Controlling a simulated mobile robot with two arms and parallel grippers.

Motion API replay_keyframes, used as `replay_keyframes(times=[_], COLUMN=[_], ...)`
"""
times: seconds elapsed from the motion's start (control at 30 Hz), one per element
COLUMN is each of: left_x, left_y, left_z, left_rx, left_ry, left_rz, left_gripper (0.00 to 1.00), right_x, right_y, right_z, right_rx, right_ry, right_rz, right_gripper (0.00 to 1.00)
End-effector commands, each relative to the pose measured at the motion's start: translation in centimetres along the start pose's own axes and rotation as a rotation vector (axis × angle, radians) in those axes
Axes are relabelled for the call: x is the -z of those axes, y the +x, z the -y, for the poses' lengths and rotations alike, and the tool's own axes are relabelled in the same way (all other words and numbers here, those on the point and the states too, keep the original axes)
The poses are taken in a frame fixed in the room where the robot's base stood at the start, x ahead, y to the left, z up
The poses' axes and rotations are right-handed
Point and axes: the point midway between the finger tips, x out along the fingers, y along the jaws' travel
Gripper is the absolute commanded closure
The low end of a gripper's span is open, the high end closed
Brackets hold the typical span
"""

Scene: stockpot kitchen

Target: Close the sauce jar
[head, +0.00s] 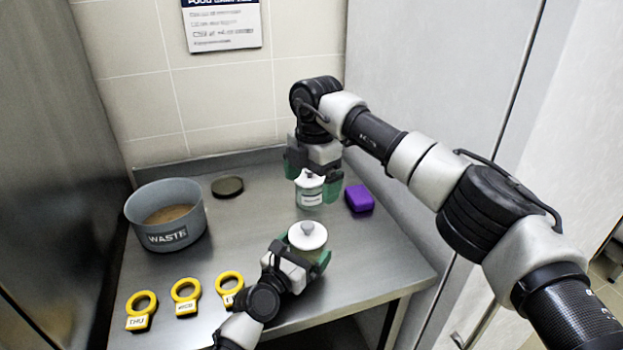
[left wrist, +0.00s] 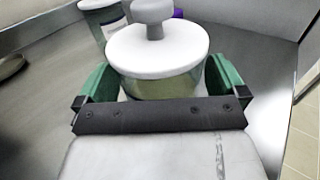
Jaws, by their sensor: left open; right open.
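A glass jar (head: 323,256) with a white lid (head: 307,235) and grey knob stands near the front of the counter; its lid also shows in the left wrist view (left wrist: 157,48). The lid sits on the jar's top. My left gripper (head: 309,262) is open, with its green fingers on either side of this jar. A second jar (head: 310,198), with a label too small to read, stands behind it and has a white top. My right gripper (head: 314,186) is open, pointing down around the top of this second jar. I cannot tell which is the sauce jar.
A grey WASTE bowl (head: 167,238) stands at the left, with a dark round disc (head: 228,186) beside it. A purple block (head: 359,199) lies right of the rear jar. Yellow ring tags (head: 186,309) line the front left edge. The counter's middle left is clear.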

Motion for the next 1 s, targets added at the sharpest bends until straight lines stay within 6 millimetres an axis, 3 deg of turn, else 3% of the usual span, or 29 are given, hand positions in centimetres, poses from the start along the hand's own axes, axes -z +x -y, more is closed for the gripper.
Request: replay_keyframes(times=[0.3,0.5,1.0], left_x=[0.1,0.1,0.0], left_y=[-6.3,-9.2,-10.0], left_z=[0.0,0.0,0.0], left_rx=[-0.001,-0.001,0.0], left_ry=[-0.002,0.0,0.001], left_rz=[-0.002,-0.002,-0.001], left_gripper=[0.0,0.0,0.0], right_x=[0.0,0.0,0.0], right_y=[-0.5,-0.4,-0.4], right_z=[0.0,0.0,0.0], right_rx=[0.0,0.0,0.0], right_ry=[0.0,0.0,0.0], right_rz=[0.0,0.0,0.0], right_gripper=[0.0,0.0,0.0])
